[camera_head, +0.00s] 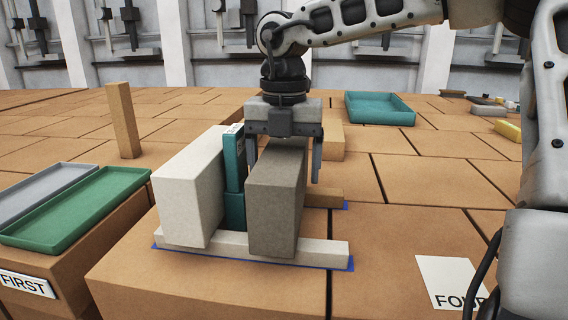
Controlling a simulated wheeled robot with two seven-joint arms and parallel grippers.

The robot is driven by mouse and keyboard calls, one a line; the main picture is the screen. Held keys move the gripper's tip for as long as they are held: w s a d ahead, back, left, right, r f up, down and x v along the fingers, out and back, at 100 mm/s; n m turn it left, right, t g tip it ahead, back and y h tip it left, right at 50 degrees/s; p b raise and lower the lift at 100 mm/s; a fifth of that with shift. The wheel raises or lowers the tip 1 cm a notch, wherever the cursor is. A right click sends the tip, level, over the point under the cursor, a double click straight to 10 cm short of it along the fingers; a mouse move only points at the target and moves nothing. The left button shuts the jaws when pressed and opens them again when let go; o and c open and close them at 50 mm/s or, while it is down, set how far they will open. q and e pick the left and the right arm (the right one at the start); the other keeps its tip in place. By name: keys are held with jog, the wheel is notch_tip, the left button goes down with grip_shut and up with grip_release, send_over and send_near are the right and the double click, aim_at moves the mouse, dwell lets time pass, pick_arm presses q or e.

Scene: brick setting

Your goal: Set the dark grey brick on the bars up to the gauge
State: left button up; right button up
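The dark grey brick (274,212) stands upright across the front pale bar (325,253) and appears to rest on it. A second bar (325,198) shows behind, browner. The teal gauge (234,160) stands between this brick and a whitish brick (187,200) on the left. The dark brick's left side is at or very near the gauge; I cannot tell if they touch. My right gripper (285,160), its arm coming in from the right, points down over the dark brick's far part. Its fingers straddle the brick, with a slim gap at the right finger. My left gripper is not in view.
Green (75,212) and grey (40,195) trays lie at left above a FIRST label. A tall tan block (123,120) stands behind them. A teal tray (379,108) and small loose pieces lie at the back right. A FOUR card (448,280) lies front right. Blue lines edge the bars.

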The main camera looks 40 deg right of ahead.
notch_tip(320, 180, up, 12)
jog(key=shift+r, duration=0.2)
dwell(0.6)
